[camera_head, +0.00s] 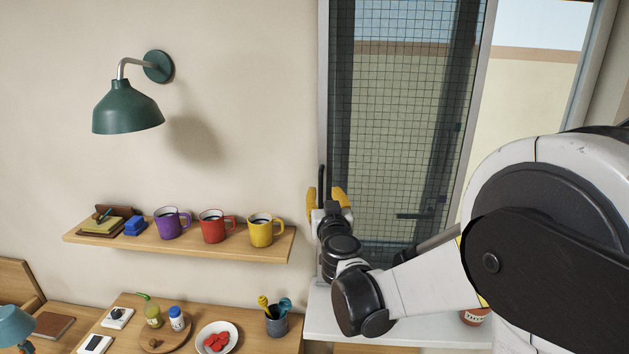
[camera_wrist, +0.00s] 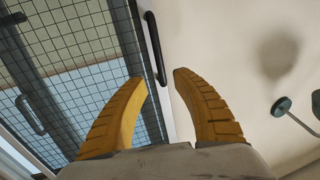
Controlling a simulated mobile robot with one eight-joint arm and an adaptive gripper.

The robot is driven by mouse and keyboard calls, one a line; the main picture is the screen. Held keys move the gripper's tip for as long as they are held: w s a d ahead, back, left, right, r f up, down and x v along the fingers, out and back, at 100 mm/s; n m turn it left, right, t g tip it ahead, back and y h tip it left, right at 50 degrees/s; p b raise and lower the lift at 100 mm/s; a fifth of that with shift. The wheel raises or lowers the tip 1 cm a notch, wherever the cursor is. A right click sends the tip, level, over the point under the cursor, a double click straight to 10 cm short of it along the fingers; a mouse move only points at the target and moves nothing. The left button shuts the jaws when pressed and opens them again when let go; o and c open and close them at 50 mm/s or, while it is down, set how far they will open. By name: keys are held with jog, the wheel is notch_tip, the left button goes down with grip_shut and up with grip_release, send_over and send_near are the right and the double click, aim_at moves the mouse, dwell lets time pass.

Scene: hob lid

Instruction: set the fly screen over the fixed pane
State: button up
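The fly screen (camera_head: 400,120), a dark square mesh, stands upright over the left part of the window in the head view. It also shows at the left in the wrist view (camera_wrist: 75,45). A black bar handle (camera_wrist: 155,48) stands on its edge strip near the wall; it shows in the head view too (camera_head: 322,178). My gripper (camera_head: 326,192) is at this handle, fingers pointing up. In the wrist view my gripper (camera_wrist: 160,78) is open, with the handle beyond and between its yellow fingertips, apparently ungripped. Which pane is fixed I cannot tell.
A dark lever handle (camera_head: 415,215) shows behind the mesh. The right window part (camera_head: 530,95) has no mesh before it. A shelf (camera_head: 190,243) with mugs and a green wall lamp (camera_head: 127,108) are left. A white sill (camera_head: 400,328) runs below.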

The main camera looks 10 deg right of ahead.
aim_at(321, 184)
jog(key=w, duration=0.6)
jog(key=shift+w+d, duration=0.25)
jog(key=shift+d, duration=0.1)
grip_shut()
